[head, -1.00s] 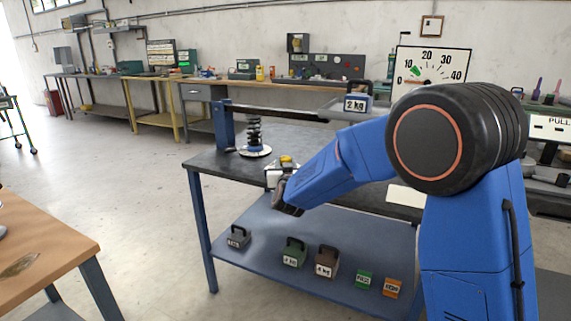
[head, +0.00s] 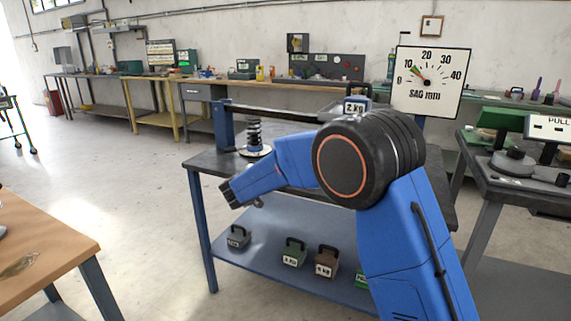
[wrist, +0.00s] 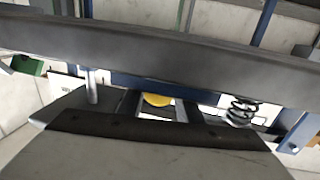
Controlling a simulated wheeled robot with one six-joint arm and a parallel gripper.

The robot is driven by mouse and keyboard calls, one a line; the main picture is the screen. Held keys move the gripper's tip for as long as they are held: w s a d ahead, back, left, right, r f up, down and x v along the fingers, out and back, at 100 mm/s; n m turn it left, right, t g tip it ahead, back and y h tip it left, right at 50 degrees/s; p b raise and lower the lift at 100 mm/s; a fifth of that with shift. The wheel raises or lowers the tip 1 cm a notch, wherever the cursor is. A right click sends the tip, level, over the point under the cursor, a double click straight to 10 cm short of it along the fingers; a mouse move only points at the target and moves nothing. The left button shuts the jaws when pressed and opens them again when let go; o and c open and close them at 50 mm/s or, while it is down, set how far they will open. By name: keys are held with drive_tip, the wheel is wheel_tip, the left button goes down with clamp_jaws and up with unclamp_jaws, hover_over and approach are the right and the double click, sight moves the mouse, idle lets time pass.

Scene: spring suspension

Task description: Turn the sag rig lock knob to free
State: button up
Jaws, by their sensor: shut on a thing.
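The sag rig stands on a dark-topped bench (head: 205,161), with a black coil spring (head: 254,133), a blue post (head: 223,127) and a long beam (head: 275,114) carrying a 2 kg weight (head: 355,107). The spring also shows in the wrist view (wrist: 242,110). A yellow knob (wrist: 157,100) sits between the two dark fingers of my gripper (wrist: 160,108), which is shut on it. In the head view my forearm covers the knob and the fingertips. The white SAG mm dial (head: 432,82) has its red pointer near 10.
A wooden table (head: 45,240) stands at the left front. A grey bench (head: 490,180) is at the right. The floor between is clear.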

drive_tip(key=shift+m+g+h, duration=0.3)
drive_tip(key=shift+h, duration=0.1)
drive_tip(key=o, duration=1)
drive_tip(key=shift+r, duration=0.1)
drive_tip(key=shift+o, duration=0.2)
drive_tip(key=shift+s+a, duration=0.1)
drive_tip(key=v, duration=1.7)
drive_tip(key=shift+s, duration=0.1)
